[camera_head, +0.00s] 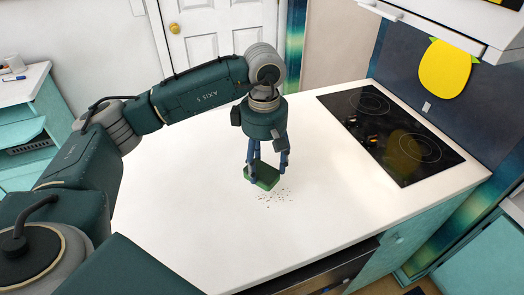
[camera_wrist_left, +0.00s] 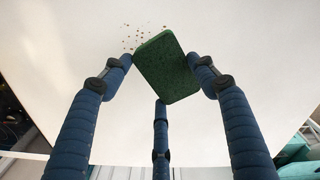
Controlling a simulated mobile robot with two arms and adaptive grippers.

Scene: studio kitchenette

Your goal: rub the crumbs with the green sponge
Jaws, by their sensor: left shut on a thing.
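The green sponge (camera_head: 263,175) is between the fingers of my left gripper (camera_head: 267,167), which is shut on it. In the left wrist view the sponge (camera_wrist_left: 167,67) sits tilted between the blue fingers of the left gripper (camera_wrist_left: 165,75). The crumbs (camera_head: 273,195) are small dark specks on the white counter, just in front of the sponge in the head view. In the left wrist view some crumbs (camera_wrist_left: 140,38) show beside the sponge's upper left edge. I cannot tell whether the sponge touches the counter. My right gripper is not in view.
The white countertop (camera_head: 200,215) is clear around the crumbs. A black cooktop (camera_head: 390,133) lies at the right of the counter. A white door (camera_head: 215,28) is behind, and a teal-fronted cabinet (camera_head: 30,115) stands at the left.

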